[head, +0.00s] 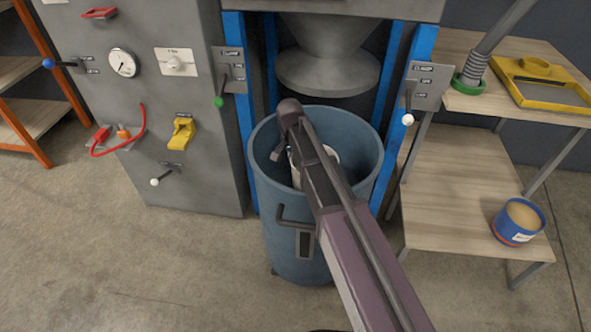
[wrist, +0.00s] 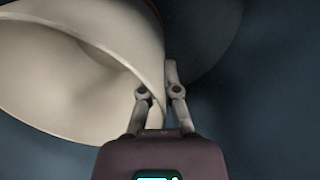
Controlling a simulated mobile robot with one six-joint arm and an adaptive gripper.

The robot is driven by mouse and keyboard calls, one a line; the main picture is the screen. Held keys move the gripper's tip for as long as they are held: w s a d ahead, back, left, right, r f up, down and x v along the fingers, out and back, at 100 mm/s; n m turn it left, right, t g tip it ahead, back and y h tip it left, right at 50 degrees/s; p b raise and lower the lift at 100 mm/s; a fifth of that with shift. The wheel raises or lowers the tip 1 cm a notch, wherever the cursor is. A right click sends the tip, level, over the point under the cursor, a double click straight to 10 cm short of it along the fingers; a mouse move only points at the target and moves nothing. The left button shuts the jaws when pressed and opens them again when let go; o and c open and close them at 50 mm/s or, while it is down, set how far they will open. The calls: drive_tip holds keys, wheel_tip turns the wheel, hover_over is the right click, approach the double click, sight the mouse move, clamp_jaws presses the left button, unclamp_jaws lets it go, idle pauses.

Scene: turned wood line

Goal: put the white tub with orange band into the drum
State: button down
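The white tub (head: 296,170) is inside the blue drum (head: 262,170), mostly hidden behind my arm in the head view. In the wrist view the tub (wrist: 105,35) is large and tilted, its open mouth facing the lower left. A sliver of orange-brown shows at its top edge. My gripper (wrist: 165,80) is shut on the tub's wall at the rim, one finger inside and one outside against it. The inner fingertip is hidden by the wall. The gripper also shows in the head view (head: 288,152), below the drum's rim. I cannot tell whether the tub touches the drum's bottom.
A grey hopper (head: 325,70) hangs above the drum between blue posts (head: 390,75). A grey control cabinet (head: 200,180) with levers stands left. A wooden shelf (head: 450,180) at right holds a blue tub (head: 518,222) with tan contents and a yellow tray (head: 545,75).

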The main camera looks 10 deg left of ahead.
drive_tip(key=shift+f, duration=0.1)
drive_tip(key=shift+f+b, duration=1.85)
drive_tip(key=shift+b, duration=0.05)
drive_tip(key=shift+f, duration=0.15)
drive_tip(key=c, duration=0.8)
unclamp_jaws()
drive_tip(key=shift+r, duration=0.2)
wheel_tip(320, 180, up, 12)
drive_tip(key=p, duration=1.2)
drive_tip(key=shift+w+a, duration=0.15)
drive_tip(key=shift+a, duration=0.3)
